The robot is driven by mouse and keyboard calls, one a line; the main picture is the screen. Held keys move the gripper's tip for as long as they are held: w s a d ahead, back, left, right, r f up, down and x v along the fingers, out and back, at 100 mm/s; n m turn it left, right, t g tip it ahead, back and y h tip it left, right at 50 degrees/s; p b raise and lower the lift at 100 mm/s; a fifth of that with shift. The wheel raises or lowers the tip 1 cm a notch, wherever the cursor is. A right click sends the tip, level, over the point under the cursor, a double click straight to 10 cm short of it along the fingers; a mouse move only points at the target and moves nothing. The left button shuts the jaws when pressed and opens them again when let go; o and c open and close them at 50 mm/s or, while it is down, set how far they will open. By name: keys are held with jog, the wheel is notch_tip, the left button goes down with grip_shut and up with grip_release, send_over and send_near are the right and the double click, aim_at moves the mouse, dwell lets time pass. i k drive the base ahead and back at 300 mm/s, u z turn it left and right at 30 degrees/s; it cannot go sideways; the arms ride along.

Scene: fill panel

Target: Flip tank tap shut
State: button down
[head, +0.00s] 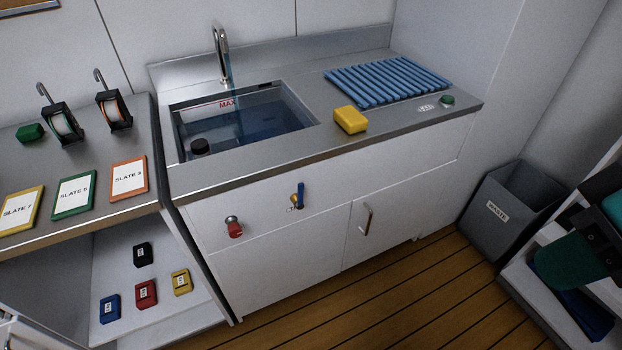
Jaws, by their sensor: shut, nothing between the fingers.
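The steel sink basin (310,118) above holds bluish water near a red line marked MAX. A chrome spout (220,45) stands behind the basin, with a bluish streak below its mouth that looks like running water. My gripper is not in view.
A yellow sponge (350,120), a blue ribbed mat (385,81) and a green button (447,100) are on the counter. A cabinet handle (366,219) sticks out right of the tap. A grey waste bin (505,205) stands right. The wooden floor (390,300) in front is clear.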

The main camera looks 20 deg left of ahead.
aim_at(298, 205)
jog(key=k, duration=0.65)
jog(key=u, duration=0.85)
jog(key=i, duration=1)
